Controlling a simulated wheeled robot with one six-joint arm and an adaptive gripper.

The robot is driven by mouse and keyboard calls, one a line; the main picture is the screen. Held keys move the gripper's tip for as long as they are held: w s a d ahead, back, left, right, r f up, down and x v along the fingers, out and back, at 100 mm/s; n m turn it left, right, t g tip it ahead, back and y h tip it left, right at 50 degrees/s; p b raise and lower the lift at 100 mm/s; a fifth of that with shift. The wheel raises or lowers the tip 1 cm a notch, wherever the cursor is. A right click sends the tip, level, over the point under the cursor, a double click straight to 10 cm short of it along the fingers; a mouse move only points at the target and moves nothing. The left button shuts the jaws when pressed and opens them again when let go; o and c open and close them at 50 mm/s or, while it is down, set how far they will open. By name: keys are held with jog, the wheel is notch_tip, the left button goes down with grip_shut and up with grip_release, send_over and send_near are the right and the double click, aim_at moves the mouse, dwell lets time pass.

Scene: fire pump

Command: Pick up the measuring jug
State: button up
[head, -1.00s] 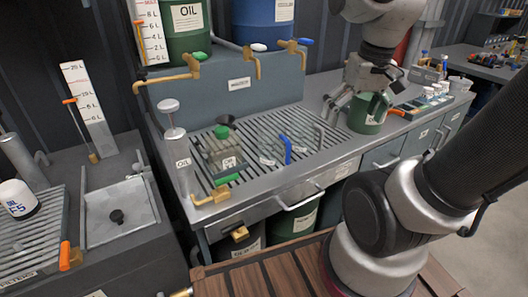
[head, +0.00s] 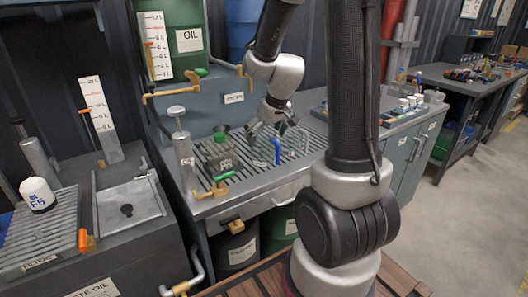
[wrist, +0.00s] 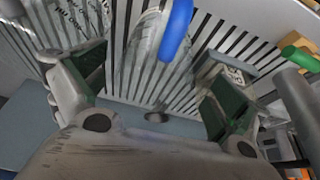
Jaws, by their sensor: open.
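A clear jug with a blue handle (head: 277,150) stands on the slatted drain grate (head: 240,184); I take it for the measuring jug. In the wrist view its blue handle (wrist: 176,30) is at the top centre, with faint clear walls beside it. My gripper (head: 270,126) is above and just behind it in the head view. In the wrist view my gripper (wrist: 152,82) has its two fingers wide apart, with grate slats and part of the clear jug showing between them. Contact cannot be told. The jug's base is unclear.
A clear green-topped container (head: 218,153) stands left of the jug, beside a grey oil pump (head: 184,160). A grey bent handle or spout (head: 303,140) is close on the right. Brass taps (head: 172,92) overhang the back.

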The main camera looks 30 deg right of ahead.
jog(key=x, duration=0.4)
jog(key=shift+w+d, duration=0.1)
jog(key=shift+d, duration=0.05)
jog(key=c, duration=1.1)
jog(key=shift+r, duration=0.1)
jog(key=shift+c, duration=0.2)
